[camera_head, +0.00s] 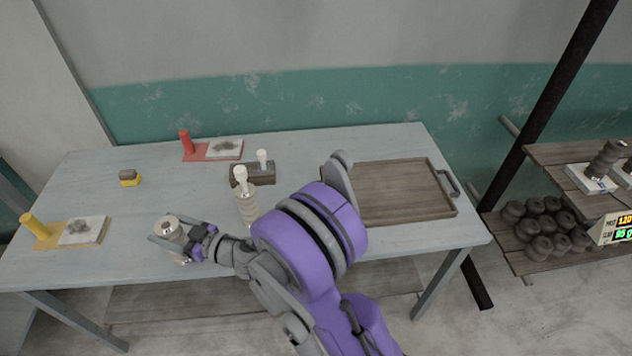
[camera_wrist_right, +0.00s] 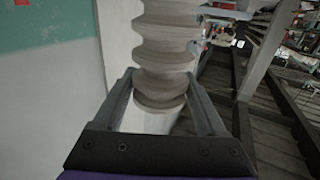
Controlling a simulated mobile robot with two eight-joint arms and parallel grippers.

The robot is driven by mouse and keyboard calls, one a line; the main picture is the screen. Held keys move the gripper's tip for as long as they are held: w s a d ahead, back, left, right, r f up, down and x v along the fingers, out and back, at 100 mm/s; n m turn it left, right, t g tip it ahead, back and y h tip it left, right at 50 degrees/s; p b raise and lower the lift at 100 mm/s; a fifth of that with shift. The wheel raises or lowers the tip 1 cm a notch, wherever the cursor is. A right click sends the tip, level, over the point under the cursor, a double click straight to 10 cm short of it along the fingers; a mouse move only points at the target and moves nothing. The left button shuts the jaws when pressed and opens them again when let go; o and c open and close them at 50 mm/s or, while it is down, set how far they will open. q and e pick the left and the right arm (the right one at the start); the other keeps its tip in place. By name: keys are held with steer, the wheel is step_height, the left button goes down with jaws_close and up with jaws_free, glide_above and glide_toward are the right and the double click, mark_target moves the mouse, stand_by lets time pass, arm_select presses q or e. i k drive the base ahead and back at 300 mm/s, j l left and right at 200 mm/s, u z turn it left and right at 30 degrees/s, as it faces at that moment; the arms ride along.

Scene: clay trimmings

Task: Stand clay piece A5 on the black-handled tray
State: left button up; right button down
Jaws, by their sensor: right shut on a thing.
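My right gripper (camera_head: 172,236) is shut on a pale ridged clay piece (camera_head: 168,226) near the front left of the table. The piece also shows upright between the two fingers in the right wrist view (camera_wrist_right: 163,55), with a smooth white part below its ridges. Its label is too small to read, so I cannot confirm that it is A5. In the head view I cannot tell whether it touches the table. The wooden tray (camera_head: 400,192) with a black handle (camera_head: 449,183) lies empty at the table's right, partly hidden by my right arm. My left gripper is not in view.
Another ridged piece (camera_head: 247,207) with a white top stands mid-table, close to my right arm. A dark wooden block (camera_head: 264,176) is behind it. Red (camera_head: 186,143) and yellow (camera_head: 35,226) stands lie at the back and left. A shelf with dark pieces (camera_head: 545,230) is at right.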

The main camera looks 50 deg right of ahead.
mark_target(384, 191)
steer(key=k+l+z, duration=0.25)
steer(key=l, duration=0.35)
steer(key=k+l+z, duration=0.15)
steer(key=k+l, duration=0.15)
steer(key=k+l+z, duration=0.15)
steer(key=l, duration=0.25)
steer(key=k+l+z, duration=0.1)
steer(key=l, duration=0.25)
steer(key=k+l+z, duration=0.15)
steer(key=l, duration=0.2)
steer(key=i+l+z, duration=0.1)
steer(key=l, duration=0.45)
steer(key=i+j, duration=0.2)
steer(key=i, duration=0.25)
steer(key=z, duration=0.05)
